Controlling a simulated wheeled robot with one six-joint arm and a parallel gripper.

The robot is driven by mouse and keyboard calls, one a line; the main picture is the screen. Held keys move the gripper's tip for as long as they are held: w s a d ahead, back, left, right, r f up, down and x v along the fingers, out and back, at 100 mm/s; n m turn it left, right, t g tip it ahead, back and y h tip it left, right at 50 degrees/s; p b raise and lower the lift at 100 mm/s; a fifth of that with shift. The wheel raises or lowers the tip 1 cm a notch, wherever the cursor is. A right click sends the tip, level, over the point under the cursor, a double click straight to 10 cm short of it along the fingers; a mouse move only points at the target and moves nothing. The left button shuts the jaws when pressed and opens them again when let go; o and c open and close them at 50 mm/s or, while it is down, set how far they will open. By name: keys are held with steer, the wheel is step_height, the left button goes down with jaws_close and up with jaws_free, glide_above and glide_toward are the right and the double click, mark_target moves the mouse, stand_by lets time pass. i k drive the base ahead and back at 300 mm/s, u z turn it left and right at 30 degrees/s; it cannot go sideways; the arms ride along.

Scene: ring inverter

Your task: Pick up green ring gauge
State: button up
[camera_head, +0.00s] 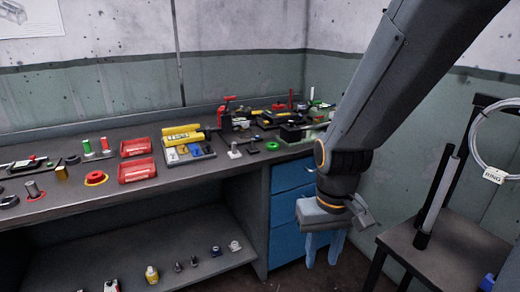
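A small green ring (272,146), which looks like the green ring gauge, lies flat on the workbench (215,163) near its right front edge. My gripper (322,257) points down in front of the blue drawers, below the bench top and to the right of the ring. Its two fingers are apart with nothing between them. The gripper is clear of the ring and does not touch it.
A grey post on a base (235,151) stands left of the ring. A tray of coloured blocks (188,152) and red bins (136,169) lie further left. Fixtures (292,130) crowd behind the ring. A side table (440,248) stands at right.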

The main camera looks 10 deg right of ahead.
mark_target(271, 146)
steer(key=z, duration=0.25)
steer(key=k, duration=0.35)
steer(key=u, duration=1.1)
steer(key=i, duration=1.2)
steer(key=z, duration=1.15)
steer(key=i, duration=0.95)
steer(key=z, duration=0.2)
